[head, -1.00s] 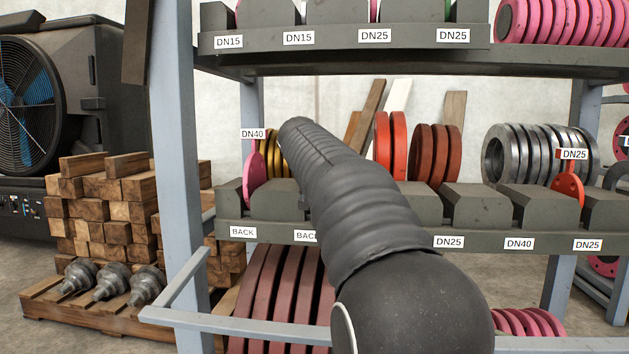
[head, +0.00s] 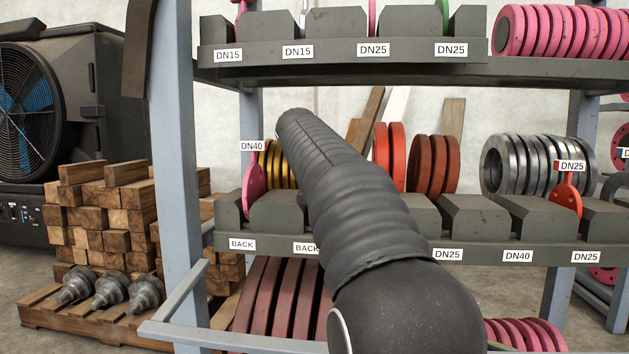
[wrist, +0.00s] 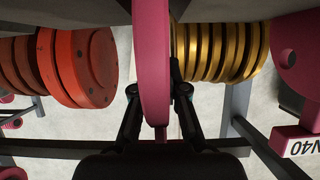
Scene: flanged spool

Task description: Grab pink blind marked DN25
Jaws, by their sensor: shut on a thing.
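My gripper (wrist: 158,92) shows in the wrist view with a finger on each side of a pink blind (wrist: 152,55). It is shut on this blind, which stands edge-on to the wrist camera. Its tag marking cannot be read from here. In the head view my dark ribbed arm hides the gripper and the held blind. Another pink blind (head: 254,190) with a DN40 tag stands in the rack left of my arm, and it also shows at the right of the wrist view (wrist: 297,60).
Gold discs (wrist: 220,50) and red discs (wrist: 80,65) flank the held blind in the wrist view. The middle shelf (head: 480,256) has grey slotted blocks, and a red blind (head: 566,200) tagged DN25 stands at its right. The upper shelf (head: 340,74) overhangs. A grey post (head: 174,180) is at left.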

